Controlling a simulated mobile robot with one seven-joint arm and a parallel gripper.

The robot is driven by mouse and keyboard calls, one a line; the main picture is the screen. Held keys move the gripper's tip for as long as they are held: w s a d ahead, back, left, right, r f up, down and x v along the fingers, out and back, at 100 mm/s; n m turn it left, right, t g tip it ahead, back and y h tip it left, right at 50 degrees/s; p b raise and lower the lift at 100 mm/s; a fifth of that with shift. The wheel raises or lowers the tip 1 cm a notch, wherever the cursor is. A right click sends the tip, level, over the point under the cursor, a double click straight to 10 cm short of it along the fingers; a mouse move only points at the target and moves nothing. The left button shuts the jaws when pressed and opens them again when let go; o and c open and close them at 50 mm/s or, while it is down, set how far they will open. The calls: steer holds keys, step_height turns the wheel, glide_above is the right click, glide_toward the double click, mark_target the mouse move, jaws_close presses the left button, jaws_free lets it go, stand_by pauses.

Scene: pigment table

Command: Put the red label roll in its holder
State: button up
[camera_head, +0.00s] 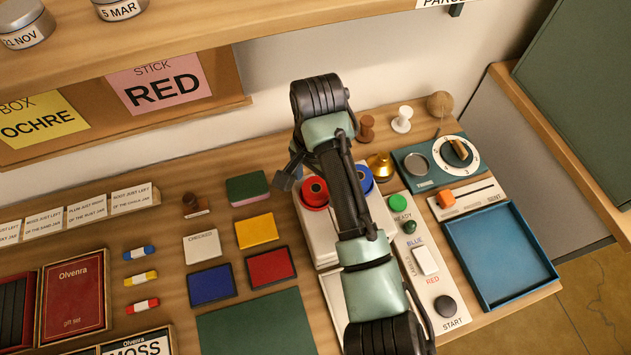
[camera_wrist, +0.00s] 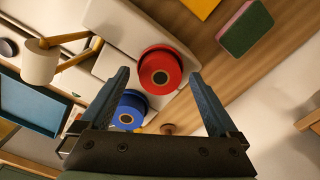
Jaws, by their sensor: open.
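The red label roll (camera_head: 314,187) lies flat on a pale machine top (camera_head: 319,228), left of my arm in the head view. In the wrist view the red roll (camera_wrist: 160,71) shows its dark core, facing the camera, and appears between my fingertips. My gripper (camera_wrist: 159,74) is open, with nothing held; its two blue fingers do not visibly touch the roll. The blue roll (camera_wrist: 128,109) is beside the red one, partly behind a finger; it also shows in the head view (camera_head: 365,178). I cannot make out which part is the red roll's holder.
A white cylinder (camera_wrist: 40,62) with brass-coloured arms stands left in the wrist view. A brass dome (camera_head: 380,166) and a control panel (camera_head: 421,258) with buttons are right of my arm. A green-and-pink block (camera_head: 247,188) lies left. An empty blue tray (camera_head: 500,256) is at the right.

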mark_target(316, 189)
step_height(316, 189, up, 12)
steer(key=p, duration=0.6)
steer(key=shift+f, duration=0.25)
